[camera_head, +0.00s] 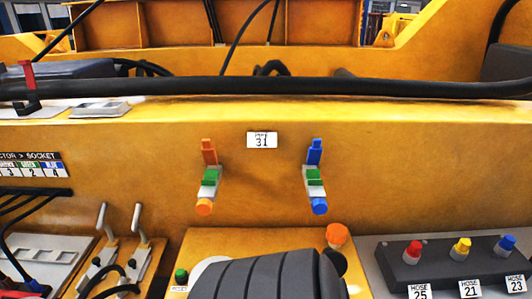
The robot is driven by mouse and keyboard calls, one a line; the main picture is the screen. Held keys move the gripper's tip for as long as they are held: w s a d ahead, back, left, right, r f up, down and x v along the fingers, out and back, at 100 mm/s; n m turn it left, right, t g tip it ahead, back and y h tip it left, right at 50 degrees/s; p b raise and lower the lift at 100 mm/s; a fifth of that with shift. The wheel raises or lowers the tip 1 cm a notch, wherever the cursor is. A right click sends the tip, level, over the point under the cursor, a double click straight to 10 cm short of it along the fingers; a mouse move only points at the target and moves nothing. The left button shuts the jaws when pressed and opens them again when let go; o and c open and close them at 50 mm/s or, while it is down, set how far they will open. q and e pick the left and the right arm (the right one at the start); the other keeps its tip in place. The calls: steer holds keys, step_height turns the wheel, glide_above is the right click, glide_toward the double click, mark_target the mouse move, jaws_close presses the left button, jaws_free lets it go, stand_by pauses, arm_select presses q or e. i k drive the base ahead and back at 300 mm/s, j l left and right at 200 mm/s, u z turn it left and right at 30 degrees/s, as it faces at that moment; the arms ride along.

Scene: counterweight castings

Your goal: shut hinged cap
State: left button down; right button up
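Two small fittings are mounted on the yellow panel. The left fitting (208,180) has an orange upright tab at the top, a green and pale middle, and a rounded orange end at the bottom. The right fitting (315,180) has the same form in blue, with a green and pale middle. The tabs stand up above the green parts. I cannot tell for sure which piece is the hinged cap, or how far it is open. Neither of my grippers is in view.
A white label reading 31 (262,140) sits between the fittings. A thick black hose (300,88) runs across above. Two metal levers (135,218) stand at lower left. A dark block (440,264) with coloured knobs is at lower right. An orange knob (337,234) stands at lower centre.

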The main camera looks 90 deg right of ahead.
mark_target(340, 262)
steer(key=z, duration=3.35)
steer(key=l, duration=0.1)
